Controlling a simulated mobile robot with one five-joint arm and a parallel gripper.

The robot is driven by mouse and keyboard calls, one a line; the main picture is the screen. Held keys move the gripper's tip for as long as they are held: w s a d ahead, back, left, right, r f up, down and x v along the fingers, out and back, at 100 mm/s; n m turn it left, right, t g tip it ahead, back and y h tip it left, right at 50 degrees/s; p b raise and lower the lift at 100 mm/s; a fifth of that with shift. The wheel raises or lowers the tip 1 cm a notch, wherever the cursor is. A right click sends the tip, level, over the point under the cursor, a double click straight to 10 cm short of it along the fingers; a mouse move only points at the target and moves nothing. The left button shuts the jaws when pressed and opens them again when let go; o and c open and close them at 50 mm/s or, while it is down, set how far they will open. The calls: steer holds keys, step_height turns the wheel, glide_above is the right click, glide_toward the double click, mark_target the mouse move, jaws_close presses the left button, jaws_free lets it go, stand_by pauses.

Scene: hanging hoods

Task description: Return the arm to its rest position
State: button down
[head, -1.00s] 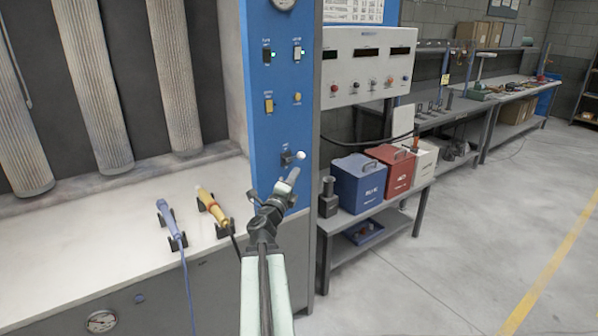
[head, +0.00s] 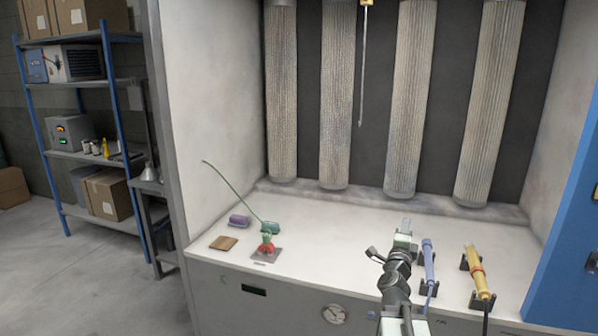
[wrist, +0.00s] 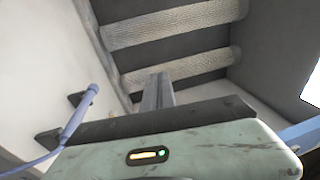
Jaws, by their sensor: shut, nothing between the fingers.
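My arm reaches up from the bottom of the head view, right of centre. My gripper (head: 404,236) is at its end, over the front part of the white hood bench (head: 330,225). It is shut and holds nothing. In the wrist view the dark grey shut fingers (wrist: 157,92) point toward the pleated filters. A blue-handled tool (head: 428,262) rests in black holders just right of the gripper, and it also shows at the left in the wrist view (wrist: 78,112). I cannot tell the exact gap between it and the arm.
A yellow tool (head: 476,270) rests in holders farther right. Filters (head: 412,100) hang behind. A shelf rack (head: 85,130) stands left.

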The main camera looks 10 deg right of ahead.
steer(key=w+a+f+n+t+y, duration=0.1)
steer(key=w+a+n+y, duration=0.2)
steer(key=a, duration=0.4)
steer(key=w+a+f+n+t+y, duration=0.1)
steer(key=w+a+f+n+y, duration=0.2)
steer(key=a, duration=0.4)
steer(key=w+a+f+n+g+y, duration=0.1)
steer(key=a+f+n+y, duration=0.15)
steer(key=a, duration=0.45)
steer(key=a+f+n+g+y+p, duration=0.1)
steer(key=a+f+n+g+y, duration=0.2)
steer(key=a, duration=0.4)
steer(key=w+a+f+n+y, duration=0.1)
steer(key=a+f+n+y, duration=0.1)
steer(key=a+n+y, duration=0.3)
steer(key=s+a+f+n+g+h, duration=0.2)
steer(key=s+a+f+n+g, duration=0.4)
steer(key=a+f, duration=0.3)
steer(key=s+d+f+n+g+h, duration=0.1)
steer(key=s+d+f+g, duration=0.1)
steer(key=s, duration=0.6)
steer(key=s+d+f+n+g+h, duration=0.1)
steer(key=s+d+f+n+g, duration=0.1)
steer(key=s+g, duration=0.3)
steer(key=s+d+f, duration=0.1)
steer(key=s, duration=0.2)
steer(key=shift+d+f+g, duration=0.25)
steer(key=shift+f+g, duration=0.15)
